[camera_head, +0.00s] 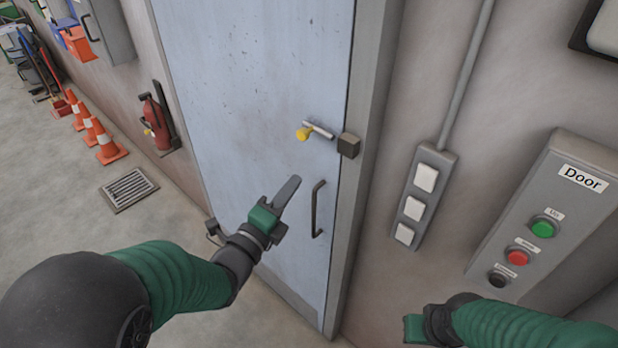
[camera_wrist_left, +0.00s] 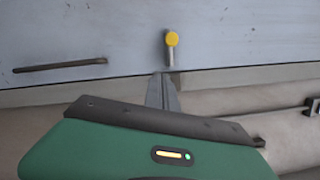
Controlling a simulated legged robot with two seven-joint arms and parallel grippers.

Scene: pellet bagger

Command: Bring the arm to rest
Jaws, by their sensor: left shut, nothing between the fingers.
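My left gripper (camera_head: 288,193) is shut and empty, held in front of the pale blue door (camera_head: 255,90), to the left of its dark pull handle (camera_head: 317,208). In the left wrist view, my left gripper's closed fingers (camera_wrist_left: 162,90) point toward the door. A bolt with a yellow knob (camera_head: 303,133) sits above the handle; the knob also shows in the wrist view (camera_wrist_left: 172,39), just beyond the fingertips and apart from them as far as I can tell. My right gripper (camera_head: 414,328) is at the bottom edge; its fingers are not clearly visible.
A door control panel (camera_head: 561,205) with green, red and black buttons is on the right wall beside a switch strip (camera_head: 424,195). A floor grate (camera_head: 129,188) lies on open floor.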

